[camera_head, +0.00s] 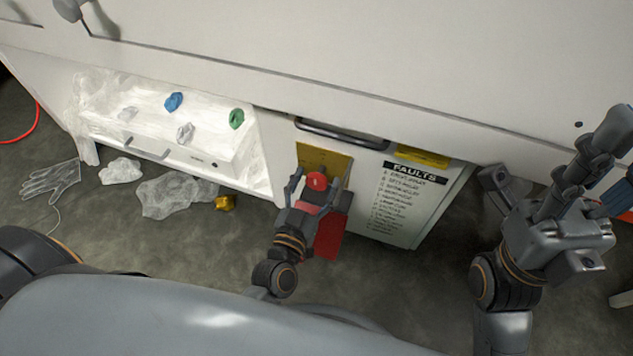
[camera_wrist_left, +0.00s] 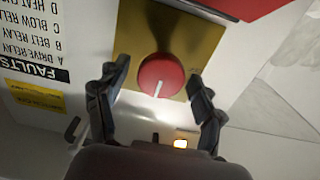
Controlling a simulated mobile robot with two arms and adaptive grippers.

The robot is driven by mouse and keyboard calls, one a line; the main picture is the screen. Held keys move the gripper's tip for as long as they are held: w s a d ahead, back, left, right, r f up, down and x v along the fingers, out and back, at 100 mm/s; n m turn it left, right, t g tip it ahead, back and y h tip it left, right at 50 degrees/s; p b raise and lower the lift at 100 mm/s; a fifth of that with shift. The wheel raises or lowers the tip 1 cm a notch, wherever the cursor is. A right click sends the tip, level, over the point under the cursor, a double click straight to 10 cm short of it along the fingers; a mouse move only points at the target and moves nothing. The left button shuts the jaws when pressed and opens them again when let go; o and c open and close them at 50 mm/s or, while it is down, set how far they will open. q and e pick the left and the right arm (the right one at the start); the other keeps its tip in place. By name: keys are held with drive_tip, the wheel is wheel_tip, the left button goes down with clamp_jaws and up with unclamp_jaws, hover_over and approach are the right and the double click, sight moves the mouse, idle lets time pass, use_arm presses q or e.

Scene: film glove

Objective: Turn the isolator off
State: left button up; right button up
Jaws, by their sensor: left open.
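The isolator is a round red knob (camera_head: 317,181) on a yellow-gold plate (camera_head: 310,155) on the white cabinet's front. In the left wrist view the red knob (camera_wrist_left: 161,75) carries a white pointer line running from its middle toward the bottom of the picture, slightly left. The plate (camera_wrist_left: 135,28) shows around it. My left gripper (camera_head: 315,186) is open, with one finger on each side of the knob; in the wrist view (camera_wrist_left: 155,95) gaps show between knob and fingers. My right gripper (camera_head: 550,225) is at the right, away from the knob; its finger opening is unclear.
A red panel (camera_head: 330,236) hangs below. Left are a film-wrapped tray (camera_head: 215,160) and a glove (camera_head: 50,181) on the floor.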

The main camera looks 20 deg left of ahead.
use_arm(q)
drive_tip(key=shift+w, duration=0.3)
drive_tip(key=c, duration=1.1)
drive_tip(key=shift+c, duration=0.2)
